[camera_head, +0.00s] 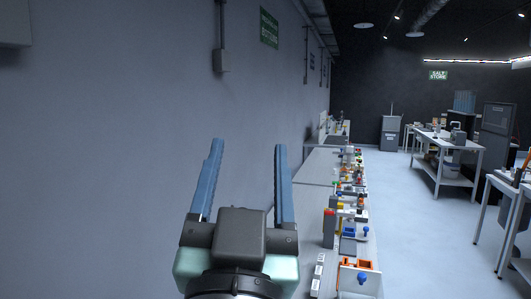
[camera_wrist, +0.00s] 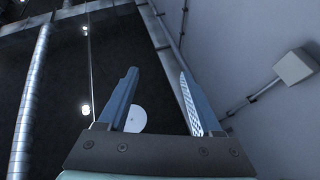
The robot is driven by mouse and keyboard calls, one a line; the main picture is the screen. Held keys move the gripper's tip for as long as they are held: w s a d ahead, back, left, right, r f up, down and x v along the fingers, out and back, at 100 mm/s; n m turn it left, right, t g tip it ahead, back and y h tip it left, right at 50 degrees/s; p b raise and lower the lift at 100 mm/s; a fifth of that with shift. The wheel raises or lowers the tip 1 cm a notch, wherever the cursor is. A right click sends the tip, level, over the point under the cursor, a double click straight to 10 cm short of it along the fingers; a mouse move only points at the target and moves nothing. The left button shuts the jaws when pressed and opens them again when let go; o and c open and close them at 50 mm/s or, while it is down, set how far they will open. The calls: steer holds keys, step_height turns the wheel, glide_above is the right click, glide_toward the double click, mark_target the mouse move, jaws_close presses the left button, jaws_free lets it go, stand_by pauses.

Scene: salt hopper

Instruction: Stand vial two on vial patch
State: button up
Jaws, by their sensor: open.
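My gripper (camera_head: 246,175) is raised in front of the grey wall in the head view, with its two blue fingers apart and nothing between them. In the wrist view my gripper (camera_wrist: 158,100) is also open and empty, pointing up at the dark ceiling. I cannot make out vial two or the vial patch in either view. Small coloured items stand on the long bench, too small or too far to name surely.
A long bench (camera_head: 318,165) runs along the wall at the right of my gripper, crowded with small fixtures near its outer edge. An orange-rimmed holder (camera_head: 357,265) is at its near end. Tables (camera_head: 447,152) stand across the aisle. The floor (camera_head: 415,215) between is clear.

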steer(key=s+d+r+n+t, duration=0.1)
steer(key=s+r+t, duration=0.2)
steer(key=s+r, duration=0.4)
steer(key=shift+d+r+n+t, duration=0.3)
steer(key=shift+d+r, duration=0.1)
steer(key=shift+r, duration=0.45)
steer(key=shift+f, duration=0.1)
